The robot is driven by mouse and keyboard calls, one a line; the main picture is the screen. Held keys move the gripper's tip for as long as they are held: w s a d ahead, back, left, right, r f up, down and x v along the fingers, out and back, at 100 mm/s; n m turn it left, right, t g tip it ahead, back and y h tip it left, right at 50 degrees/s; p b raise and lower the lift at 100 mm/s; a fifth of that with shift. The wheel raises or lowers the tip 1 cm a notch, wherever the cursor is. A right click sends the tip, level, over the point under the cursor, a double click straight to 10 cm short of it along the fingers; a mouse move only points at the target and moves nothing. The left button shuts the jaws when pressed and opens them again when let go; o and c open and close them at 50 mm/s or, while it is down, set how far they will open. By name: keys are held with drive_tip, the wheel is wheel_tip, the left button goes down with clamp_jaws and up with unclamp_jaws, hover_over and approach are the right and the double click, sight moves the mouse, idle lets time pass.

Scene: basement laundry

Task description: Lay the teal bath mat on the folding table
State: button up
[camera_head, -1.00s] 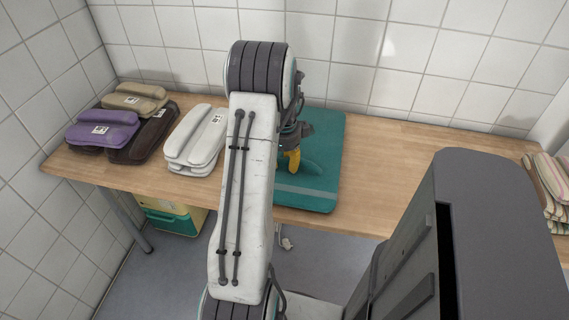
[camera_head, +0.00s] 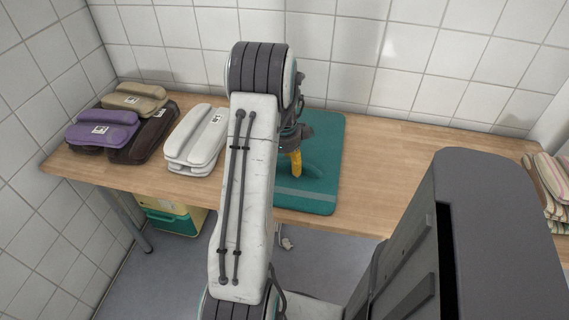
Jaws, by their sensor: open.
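The teal bath mat (camera_head: 325,150) lies flat on the wooden folding table (camera_head: 385,165), near the middle of its length. A paler stripe runs along its front part, and its front edge is at the table's front edge. My arm hides the mat's left part. My gripper (camera_head: 296,172) hangs over the mat, with a yellow finger pointing down and a shadow beside it on the teal surface. It is open, with nothing seen in it. I cannot tell whether the fingertip touches the mat.
Striped cloths (camera_head: 552,185) are stacked at the right end. A yellow-and-teal box (camera_head: 172,217) stands below.

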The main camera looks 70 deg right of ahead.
wheel_tip(320, 180, up, 12)
drive_tip(key=shift+a+f, duration=0.2)
drive_tip(key=shift+a, duration=0.05)
idle(0.3)
